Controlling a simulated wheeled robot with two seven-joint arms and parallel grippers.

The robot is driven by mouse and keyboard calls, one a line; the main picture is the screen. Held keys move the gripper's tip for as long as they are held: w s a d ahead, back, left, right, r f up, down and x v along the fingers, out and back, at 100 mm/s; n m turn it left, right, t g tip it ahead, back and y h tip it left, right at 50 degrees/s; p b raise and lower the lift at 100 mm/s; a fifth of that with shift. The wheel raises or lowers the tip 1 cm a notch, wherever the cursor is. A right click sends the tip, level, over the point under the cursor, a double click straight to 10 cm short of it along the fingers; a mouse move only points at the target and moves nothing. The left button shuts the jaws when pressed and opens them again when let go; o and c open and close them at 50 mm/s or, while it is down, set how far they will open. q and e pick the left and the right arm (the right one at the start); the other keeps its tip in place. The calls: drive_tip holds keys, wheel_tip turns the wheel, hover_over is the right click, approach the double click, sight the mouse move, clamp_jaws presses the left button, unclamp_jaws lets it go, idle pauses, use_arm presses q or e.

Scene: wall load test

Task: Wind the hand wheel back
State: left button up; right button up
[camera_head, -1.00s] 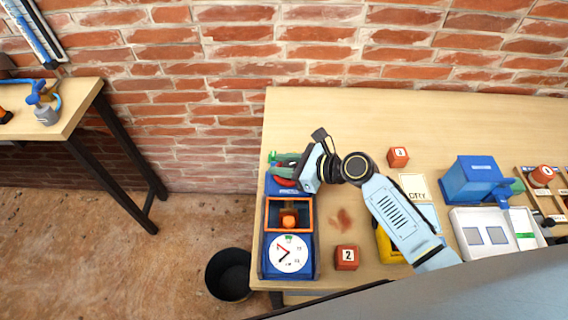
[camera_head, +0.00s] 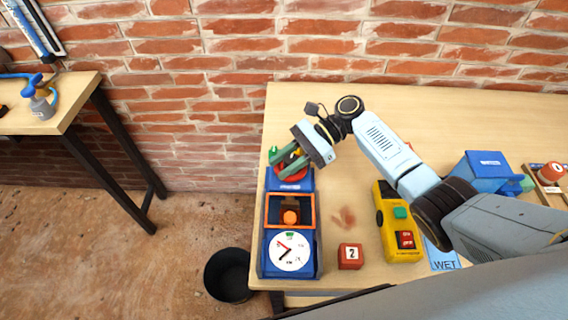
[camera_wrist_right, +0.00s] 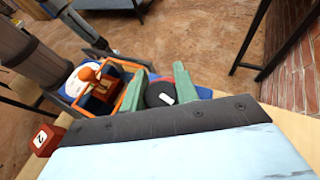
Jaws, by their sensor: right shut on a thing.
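The red hand wheel (camera_head: 291,173) sits on the top end of a blue test rig (camera_head: 266,240) at the table's left edge. My right gripper (camera_head: 279,163) reaches over the wheel from the upper right, its green fingers at the wheel and partly covering it. It is shut on the hand wheel; the exact hold is partly hidden. In the right wrist view, a dark round hub (camera_wrist_right: 158,94) with a white mark shows between the green fingers. The rig also has an orange frame (camera_head: 291,194) and a white dial (camera_head: 290,252) with a dark pointer. My left gripper is out of view.
A red block marked 2 (camera_head: 349,256) stands right of the rig. A yellow box with buttons (camera_head: 398,225) lies farther right, below my forearm. A blue box (camera_head: 483,172) stands at the right. A black bin (camera_head: 228,275) is on the floor left of the table.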

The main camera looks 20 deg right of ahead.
sight(293, 156)
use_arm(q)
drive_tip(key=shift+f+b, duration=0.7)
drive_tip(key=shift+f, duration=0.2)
use_arm(e)
drive_tip(key=shift+s+f+n+g+h, duration=0.15)
drive_tip(key=shift+n+g+h, duration=0.45)
drive_tip(key=shift+n+g, duration=0.75)
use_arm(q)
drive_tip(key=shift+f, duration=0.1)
use_arm(e)
drive_tip(key=shift+s+g, duration=0.1)
drive_tip(key=shift+g, duration=0.15)
drive_tip(key=o, duration=1)
drive_tip(key=shift+d, duration=0.15)
drive_tip(key=b+v, duration=0.1)
drive_tip(key=v, duration=0.6)
drive_tip(key=shift+w+d+b, duration=0.1)
drive_tip(key=shift+w+b, duration=0.15)
drive_tip(key=shift+b, duration=0.15)
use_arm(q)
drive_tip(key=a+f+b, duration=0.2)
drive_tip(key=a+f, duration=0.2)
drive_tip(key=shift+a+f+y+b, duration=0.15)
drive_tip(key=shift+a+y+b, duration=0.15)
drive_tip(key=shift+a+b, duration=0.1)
use_arm(e)
drive_tip(key=shift+r+v, duration=0.1)
drive_tip(key=shift+v, duration=1.35)
drive_tip(key=shift+r+v, duration=0.15)
drive_tip(key=shift+v, duration=1.35)
